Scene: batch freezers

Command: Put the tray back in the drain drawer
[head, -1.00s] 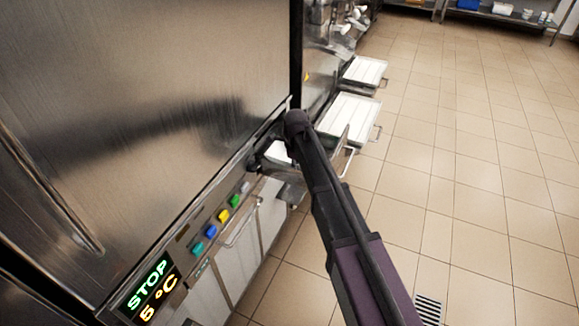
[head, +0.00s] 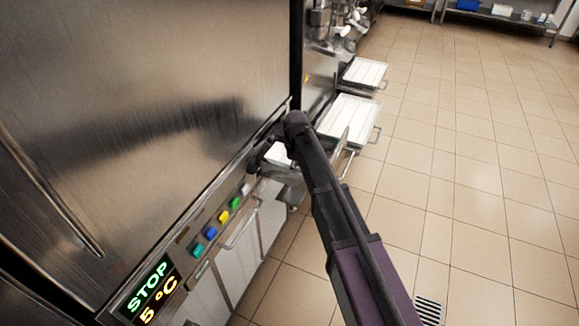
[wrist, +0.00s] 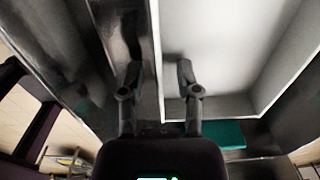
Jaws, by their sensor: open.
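In the wrist view a white, shallow-walled tray (wrist: 225,45) fills the upper right. Its left wall rises between the two fingers of my gripper (wrist: 157,70). The fingers are open, one on each side of that wall; I cannot tell whether they touch it. A shiny metal surface (wrist: 120,25), perhaps part of the drawer, lies left of the wall. In the head view part of a white tray (head: 278,155) shows beside my arm, low at the machine front. My arm hides most of it. Whether it sits fully inside the drawer is unclear.
Two more white trays, a nearer one (head: 348,117) and a farther one (head: 364,72), stick out from the machines beyond my arm. A control panel (head: 195,250) with coloured buttons runs along the near machine. The tiled floor (head: 470,170) at right is clear. A teal strip (wrist: 222,135) lies by the tray.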

